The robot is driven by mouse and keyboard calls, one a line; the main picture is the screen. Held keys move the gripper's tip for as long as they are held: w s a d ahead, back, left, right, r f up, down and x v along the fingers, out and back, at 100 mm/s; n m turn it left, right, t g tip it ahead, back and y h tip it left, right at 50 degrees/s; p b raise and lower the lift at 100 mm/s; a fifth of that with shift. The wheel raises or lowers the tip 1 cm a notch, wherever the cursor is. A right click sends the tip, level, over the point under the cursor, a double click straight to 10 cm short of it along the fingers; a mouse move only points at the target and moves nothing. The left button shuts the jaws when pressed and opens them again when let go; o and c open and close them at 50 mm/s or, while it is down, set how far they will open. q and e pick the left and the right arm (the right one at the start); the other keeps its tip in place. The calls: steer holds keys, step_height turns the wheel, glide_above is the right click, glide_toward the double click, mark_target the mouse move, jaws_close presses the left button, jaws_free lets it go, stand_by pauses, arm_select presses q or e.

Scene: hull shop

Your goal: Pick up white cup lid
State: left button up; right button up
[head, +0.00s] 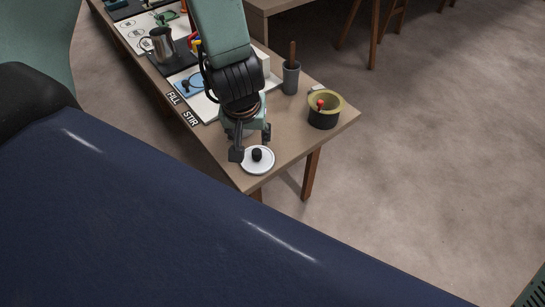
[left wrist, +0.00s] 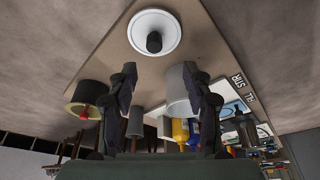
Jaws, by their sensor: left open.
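The white cup lid (head: 257,167) is a round white disc with a dark knob in its middle. It lies flat near the table's near end. It also shows in the left wrist view (left wrist: 141,27), beyond the fingertips. My left gripper (head: 252,144) is open, its fingers pointing down over the lid's far edge in the head view. In the left wrist view its two dark fingers (left wrist: 163,84) stand apart, with the lid ahead of the gap between them. Nothing is held. I cannot tell the exact height above the lid. My right gripper does not show.
A dark pot with an olive rim (head: 323,121) and a red-knobbed thing inside stands at the table's right corner. A grey cup with a brown stick (head: 291,82) stands behind it. A metal pitcher (head: 163,46) and labelled mats are farther back. The table (head: 285,150) is bare around the lid.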

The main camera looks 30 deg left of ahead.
mark_target(257, 151)
arm_select(q)
step_height(257, 151, down, 3)
steer(key=shift+w+m+b, duration=0.1)
steer(key=shift+m+b, duration=0.2)
steer(key=shift+b, duration=0.6)
steer(key=shift+w+f, duration=0.3)
steer(key=shift+f, duration=0.15)
steer(key=b+x, duration=0.2)
steer(key=x, duration=0.1)
steer(key=b+x, duration=0.1)
steer(key=shift+w+d+f, duration=0.15)
steer(key=shift+w+d, duration=0.05)
steer(key=shift+w, duration=0.05)
steer(key=shift+s+r, duration=0.1)
steer(key=shift+r, duration=0.1)
steer(key=shift+c, duration=0.4)
steer(key=shift+f, duration=0.1)
steer(key=c, duration=0.5)
steer(key=shift+c, duration=1.4)
